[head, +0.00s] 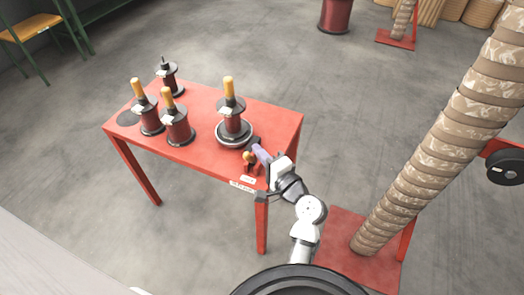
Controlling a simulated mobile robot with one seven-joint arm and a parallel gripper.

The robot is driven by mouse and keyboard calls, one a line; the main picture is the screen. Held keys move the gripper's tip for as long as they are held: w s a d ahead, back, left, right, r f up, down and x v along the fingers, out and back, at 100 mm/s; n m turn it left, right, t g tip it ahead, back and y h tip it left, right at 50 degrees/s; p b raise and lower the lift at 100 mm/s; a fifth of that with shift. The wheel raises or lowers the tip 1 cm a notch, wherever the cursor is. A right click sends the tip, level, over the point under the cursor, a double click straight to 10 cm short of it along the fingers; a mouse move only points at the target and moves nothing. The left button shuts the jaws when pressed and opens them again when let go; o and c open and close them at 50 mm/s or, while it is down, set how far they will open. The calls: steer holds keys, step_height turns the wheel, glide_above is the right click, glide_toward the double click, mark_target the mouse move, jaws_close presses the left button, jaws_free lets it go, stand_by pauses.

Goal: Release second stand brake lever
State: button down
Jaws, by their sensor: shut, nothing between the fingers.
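A red table (268,118) stands in front of me with coil stands on it. The stand at the right (232,127) has a dark red coil, a yellow-orange top and a grey round base. A small lever with an orange-yellow knob (247,156) shows near that base, at the table's front edge. My gripper (255,146) is shut and empty, just right of the base and close to the lever. Whether it touches the lever or the base cannot be told. My arm reaches up from the lower right. Which stand counts as second is not marked.
Two coils with yellow tops (178,130) (149,119) and a shorter dark one (170,80) stand on the table's left. A tall wrapped column (440,140) rises at right on a red base (345,245). Grey floor around the table is open.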

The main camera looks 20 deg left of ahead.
steer(key=shift+s+f, duration=0.25)
steer(key=shift+s, duration=0.45)
steer(key=shift+s+a+f, duration=0.1)
steer(key=shift+s, duration=0.05)
